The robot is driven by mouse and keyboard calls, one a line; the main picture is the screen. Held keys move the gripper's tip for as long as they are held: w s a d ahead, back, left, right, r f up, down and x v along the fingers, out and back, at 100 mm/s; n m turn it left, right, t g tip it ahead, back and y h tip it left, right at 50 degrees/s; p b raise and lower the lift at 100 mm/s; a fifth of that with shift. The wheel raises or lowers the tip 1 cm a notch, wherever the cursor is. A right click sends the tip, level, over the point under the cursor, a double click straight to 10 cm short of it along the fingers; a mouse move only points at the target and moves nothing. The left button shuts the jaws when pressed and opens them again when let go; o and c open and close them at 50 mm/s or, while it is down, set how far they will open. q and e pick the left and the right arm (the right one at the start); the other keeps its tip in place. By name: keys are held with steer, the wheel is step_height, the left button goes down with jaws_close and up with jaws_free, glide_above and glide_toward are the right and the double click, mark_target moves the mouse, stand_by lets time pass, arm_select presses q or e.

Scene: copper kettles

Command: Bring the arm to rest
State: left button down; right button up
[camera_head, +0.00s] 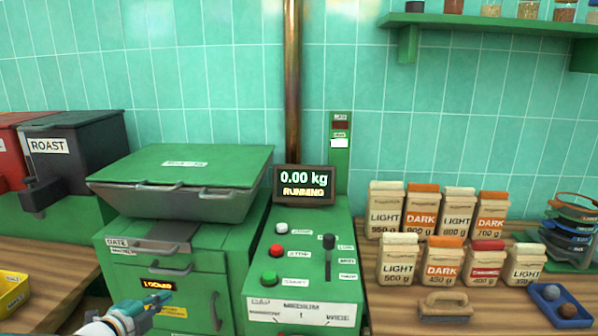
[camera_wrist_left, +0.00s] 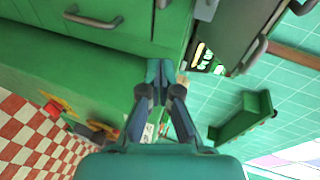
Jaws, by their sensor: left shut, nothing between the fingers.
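My left gripper (camera_head: 146,300) shows at the lower left of the head view, in front of the green machine's drawer front (camera_head: 165,290). It is shut with nothing between its fingers. In the left wrist view the closed fingertips (camera_wrist_left: 160,70) point toward the green machine body. I cannot tell from these views how close they are to it. My right gripper is in neither view.
The green machine has a lidded hopper (camera_head: 185,180) and a control panel (camera_head: 300,265). Its display (camera_head: 303,185) reads 0.00 kg RUNNING. Several labelled bags (camera_head: 398,260) stand on the wooden counter at right, behind a wooden-handled block (camera_head: 445,305). A yellow box (camera_head: 12,292) sits at far left.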

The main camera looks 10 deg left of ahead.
arm_select(q)
steer(key=s+d+f+n+g+h+p, duration=0.1)
steer(key=s+d+f+n+g+h, duration=0.25)
steer(key=d+f, duration=0.75)
steer(key=s+d+f+n+g+p, duration=0.1)
steer(key=s+d+f+n+g, duration=0.4)
steer(key=d+f, duration=0.65)
steer(key=s+d+f+n+g, duration=0.1)
steer(key=s+f+n, duration=0.1)
steer(key=s+n, duration=0.2)
steer(key=s+d+f+n+g+y, duration=0.1)
steer(key=s+d+f+n+g, duration=0.1)
steer(key=s, duration=0.7)
steer(key=s+d+f+n+g, duration=0.1)
steer(key=s+f+n+g, duration=0.1)
steer(key=s+f+n, duration=0.2)
steer(key=s+n, duration=0.1)
steer(key=s, duration=0.1)
steer(key=shift+s+d+n, duration=0.2)
steer(key=shift+s+n, duration=0.15)
